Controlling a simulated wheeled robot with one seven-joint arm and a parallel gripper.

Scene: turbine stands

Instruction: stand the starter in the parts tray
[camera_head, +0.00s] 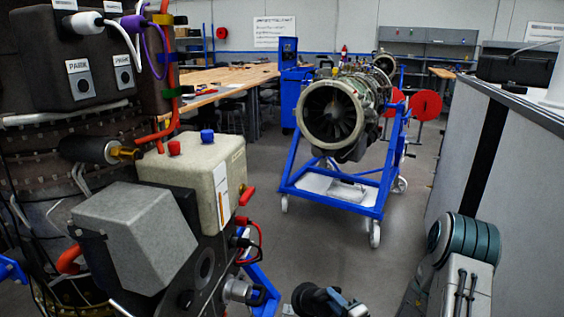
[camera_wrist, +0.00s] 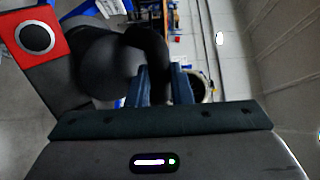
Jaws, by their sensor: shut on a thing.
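My gripper (camera_wrist: 163,88) is shut on a dark, rounded thing, which I take to be the starter (camera_wrist: 105,68). In the wrist view the starter's smooth dark body sits left of the two blue-grey fingers, with a curved dark part running up beside them. In the head view the gripper (camera_head: 338,300) is at the bottom edge, with the dark round end of the starter (camera_head: 304,297) at its left. Much of both is cut off by the frame there. I cannot make out the parts tray in either view.
An engine assembly (camera_head: 120,220) with boxes and cables stands close on the left. A turbine engine (camera_head: 335,112) rests on a blue wheeled stand (camera_head: 330,198) ahead. A grey counter (camera_head: 490,150) lines the right. The floor between is clear. A red panel (camera_wrist: 62,45) shows in the wrist view.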

